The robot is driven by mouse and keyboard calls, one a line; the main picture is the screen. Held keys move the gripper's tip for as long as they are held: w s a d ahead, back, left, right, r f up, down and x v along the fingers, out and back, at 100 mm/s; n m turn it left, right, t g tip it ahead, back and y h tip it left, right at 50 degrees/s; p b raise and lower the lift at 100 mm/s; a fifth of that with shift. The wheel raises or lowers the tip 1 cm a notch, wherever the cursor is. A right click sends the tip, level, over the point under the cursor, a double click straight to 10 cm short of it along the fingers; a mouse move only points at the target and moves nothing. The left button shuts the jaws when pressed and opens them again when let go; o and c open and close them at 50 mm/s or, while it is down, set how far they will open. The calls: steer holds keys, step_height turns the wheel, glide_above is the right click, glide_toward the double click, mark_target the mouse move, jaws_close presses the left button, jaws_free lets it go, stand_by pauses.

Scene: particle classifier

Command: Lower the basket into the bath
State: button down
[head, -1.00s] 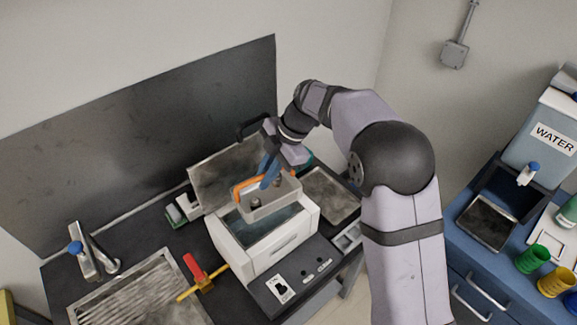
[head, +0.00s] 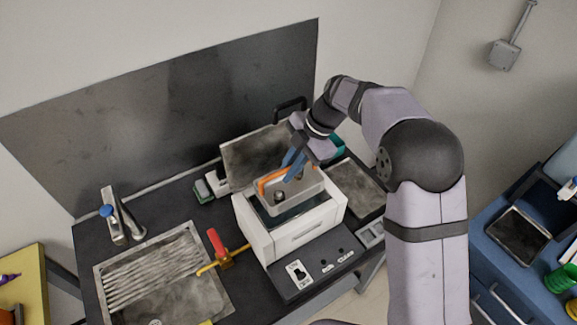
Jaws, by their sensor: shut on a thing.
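The white bath (head: 300,234) stands on the dark counter with its grey lid (head: 258,152) raised behind it. The grey metal basket (head: 294,200) sits over the bath's opening, its lower part seemingly inside the rim. Small dark items (head: 279,196) lie in the basket. My gripper (head: 291,166) is above the basket, its blue fingers shut on the basket's orange handle (head: 270,178). How deep the basket reaches into the bath is hard to tell.
A red-handled yellow valve (head: 219,250) stands left of the bath. A sink (head: 165,275) with a tap (head: 120,215) is further left. A metal tray (head: 355,187) lies to the right. The bath's control panel (head: 315,268) is in front.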

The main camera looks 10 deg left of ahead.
mark_target(297, 189)
step_height(297, 189, down, 13)
steer(key=b, duration=1.1)
steer(key=shift+f+b, duration=0.45)
steer(key=shift+b, duration=0.1)
stand_by(1.2)
steer(key=c, duration=1.7)
jaws_free()
steer(key=shift+c, duration=0.2)
steer(key=b+v, duration=0.2)
steer(key=v, duration=0.5)
steer(key=shift+d+r, duration=0.1)
